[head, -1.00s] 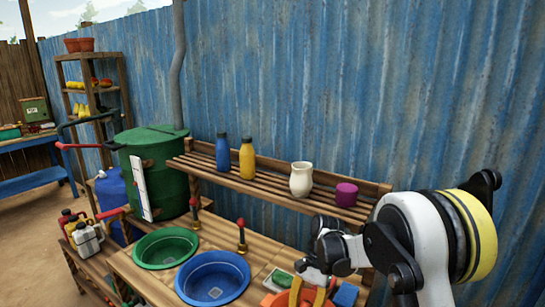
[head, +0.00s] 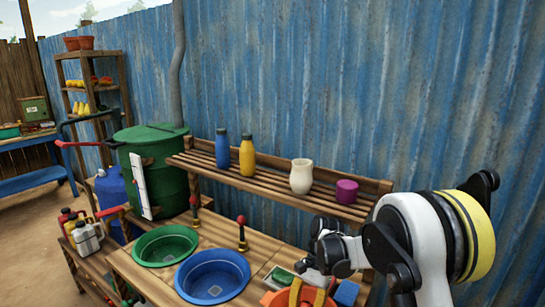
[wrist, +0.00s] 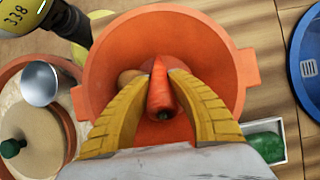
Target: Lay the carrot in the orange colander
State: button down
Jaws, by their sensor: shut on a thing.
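The carrot (wrist: 161,92) shows in the wrist view, orange with a darker tip, between the two yellow fingers of my gripper (wrist: 160,84). My gripper is shut on it over the orange colander (wrist: 225,50). Whether the carrot touches the colander floor I cannot tell. The colander (head: 271,299) also shows at the bottom edge of the head view, partly cut off, with my yellow fingers over it. The carrot cannot be made out there.
A tan round thing (wrist: 128,77) shows inside the colander, partly behind a finger. A blue basin (head: 213,278) and a green basin (head: 166,246) stand left of the colander. A green block in a white tray (wrist: 266,143) lies close to it. A shelf (head: 270,185) runs behind.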

jog(key=c, duration=1.2)
grip_release()
